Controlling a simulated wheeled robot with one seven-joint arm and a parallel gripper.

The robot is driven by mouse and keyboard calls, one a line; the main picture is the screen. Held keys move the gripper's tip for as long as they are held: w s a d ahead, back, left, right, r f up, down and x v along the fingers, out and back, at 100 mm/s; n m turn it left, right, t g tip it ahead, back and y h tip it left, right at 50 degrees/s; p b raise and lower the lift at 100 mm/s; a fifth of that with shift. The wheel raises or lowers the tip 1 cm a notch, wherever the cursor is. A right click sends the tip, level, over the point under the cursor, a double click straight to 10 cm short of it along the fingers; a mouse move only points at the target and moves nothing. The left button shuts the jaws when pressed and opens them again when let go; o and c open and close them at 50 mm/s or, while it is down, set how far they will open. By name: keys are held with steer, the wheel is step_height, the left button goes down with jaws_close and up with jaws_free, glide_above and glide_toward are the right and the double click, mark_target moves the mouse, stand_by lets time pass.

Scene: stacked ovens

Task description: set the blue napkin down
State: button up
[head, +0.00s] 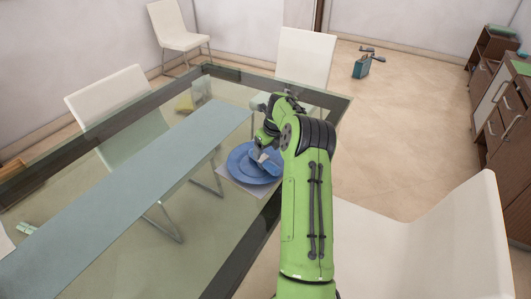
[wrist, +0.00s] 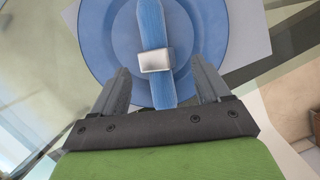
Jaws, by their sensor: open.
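The blue napkin (wrist: 151,28) is a narrow folded strip held by a silver ring (wrist: 155,60). In the wrist view it lies across the blue plate (wrist: 102,38), its near end between my fingers. My gripper (wrist: 158,82) is open, with one finger on each side of the napkin and a gap on both sides. In the head view my gripper (head: 265,152) is over the blue plate (head: 242,163), and the napkin is hard to make out there because my wrist hides part of the plate.
The plate sits on a white placemat (head: 236,187) near the right edge of the glass table (head: 125,195). A grey-blue runner (head: 120,190) crosses the table. White chairs stand around it, one close at the right (head: 410,245). A wooden cabinet (head: 500,100) stands at far right.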

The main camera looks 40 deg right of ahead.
steer(key=p+v, duration=0.2)
steer(key=v, duration=0.7)
steer(key=s+a+r+n+h, duration=0.1)
steer(key=s+a+r+n, duration=0.1)
steer(key=a+r+n, duration=0.5)
steer(key=s+a+r+n, duration=0.2)
steer(key=a+n, duration=0.4)
steer(key=a, duration=0.3)
steer(key=s+a+r+n+h, duration=0.1)
steer(key=s+a+r+n, duration=0.1)
steer(key=a+r+n, duration=0.5)
steer(key=s+a+f+n+t+y, duration=0.1)
steer(key=s+a+f+n, duration=0.1)
steer(key=s+a+n, duration=0.4)
steer(key=s+a+f+n+t+y, duration=0.1)
steer(key=s+a+f+n, duration=0.2)
steer(key=s+a+n, duration=0.3)
steer(key=s+n, duration=0.5)
steer(key=s, duration=0.2)
steer(key=shift+s+a, duration=0.4)
